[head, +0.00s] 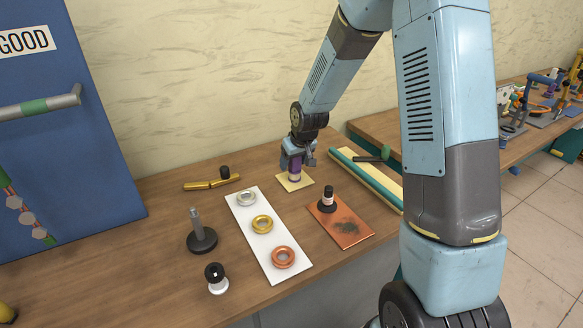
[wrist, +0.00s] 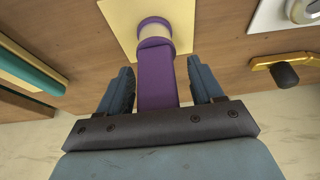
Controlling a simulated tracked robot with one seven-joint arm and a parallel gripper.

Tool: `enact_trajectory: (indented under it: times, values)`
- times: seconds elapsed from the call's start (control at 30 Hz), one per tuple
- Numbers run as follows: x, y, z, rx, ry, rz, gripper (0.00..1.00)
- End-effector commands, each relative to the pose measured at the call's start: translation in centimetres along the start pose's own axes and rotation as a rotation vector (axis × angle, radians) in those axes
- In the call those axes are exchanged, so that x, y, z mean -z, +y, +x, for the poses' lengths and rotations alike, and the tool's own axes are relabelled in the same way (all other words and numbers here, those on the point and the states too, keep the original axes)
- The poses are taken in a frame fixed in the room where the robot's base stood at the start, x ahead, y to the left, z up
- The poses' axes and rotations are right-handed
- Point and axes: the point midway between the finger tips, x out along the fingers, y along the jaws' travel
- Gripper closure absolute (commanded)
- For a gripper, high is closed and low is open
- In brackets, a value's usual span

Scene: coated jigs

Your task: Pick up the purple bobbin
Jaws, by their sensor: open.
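The purple bobbin (head: 295,172) stands on a small cream square plate (head: 307,182) near the back of the table. In the wrist view the bobbin (wrist: 154,70) shows a purple top, a pale band and a purple body. My gripper (head: 296,158) is directly over the bobbin in the head view, reaching down. In the wrist view the two fingers of my gripper (wrist: 160,82) stand on either side of the purple body, with a visible gap on each side. The jaws are open.
A white board (head: 253,212) with silver, gold and copper rings lies to the left. A copper plate (head: 353,232) holds a black-and-white bobbin (head: 327,198). A brass bar with a black knob (head: 212,183) lies at the back left. A cream and teal rail (head: 372,182) lies at the right.

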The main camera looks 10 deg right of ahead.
Motion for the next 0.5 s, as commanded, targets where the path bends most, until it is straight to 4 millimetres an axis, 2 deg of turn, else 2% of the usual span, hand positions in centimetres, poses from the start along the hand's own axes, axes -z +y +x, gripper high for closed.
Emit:
enact_trajectory:
  times: [0.27,0.5]
  values:
    - [0.02,-0.02,0.27,0.0,0.0,-0.001,0.34]
    - [0.02,-0.03,0.26,0.0,0.0,-0.001,0.55]
